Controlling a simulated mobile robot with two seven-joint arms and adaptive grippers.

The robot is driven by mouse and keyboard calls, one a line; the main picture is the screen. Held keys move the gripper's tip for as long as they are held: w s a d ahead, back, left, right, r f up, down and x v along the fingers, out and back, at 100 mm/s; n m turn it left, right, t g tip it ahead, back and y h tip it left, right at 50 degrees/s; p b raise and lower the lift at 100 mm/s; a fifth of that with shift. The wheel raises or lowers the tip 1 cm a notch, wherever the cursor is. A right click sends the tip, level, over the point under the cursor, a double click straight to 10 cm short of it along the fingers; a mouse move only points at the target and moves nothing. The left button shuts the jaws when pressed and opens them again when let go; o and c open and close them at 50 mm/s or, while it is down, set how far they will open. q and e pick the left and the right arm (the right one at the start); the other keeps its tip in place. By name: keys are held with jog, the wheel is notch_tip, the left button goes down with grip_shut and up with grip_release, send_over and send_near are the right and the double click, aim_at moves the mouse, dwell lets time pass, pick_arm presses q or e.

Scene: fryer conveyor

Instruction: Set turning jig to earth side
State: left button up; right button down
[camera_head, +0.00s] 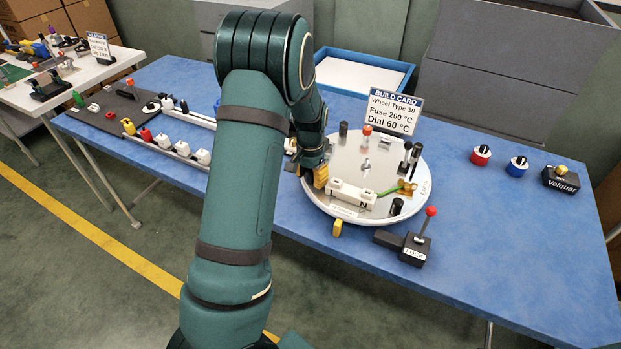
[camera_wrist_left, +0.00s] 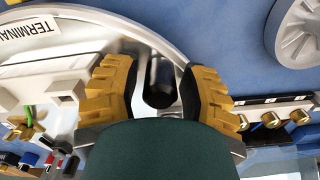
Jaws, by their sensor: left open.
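The turning jig (camera_head: 345,160) is a round silver plate on the blue table. It carries black pegs, a red-topped post and a white terminal block (camera_head: 350,194) with a green wire at a brass piece. A rim label at its right is too small to read surely; a "TERMINAL" label (camera_wrist_left: 27,33) shows in the left wrist view. My left gripper (camera_head: 320,176) is at the plate's left side. In the left wrist view its open yellow fingers (camera_wrist_left: 158,80) stand either side of a black peg (camera_wrist_left: 159,84); contact is unclear. My right gripper is not in view.
A yellow pointer (camera_head: 337,229) is at the plate's front edge. A red-knobbed lever on a black block (camera_head: 412,250) stands front right. A build card (camera_head: 393,111) and blue tray (camera_head: 403,75) are behind. Red and blue knobs sit right. The table's right front is clear.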

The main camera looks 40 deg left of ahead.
pick_arm(q)
jog(key=shift+f, duration=0.15)
grip_shut()
jog(key=shift+a, duration=0.1)
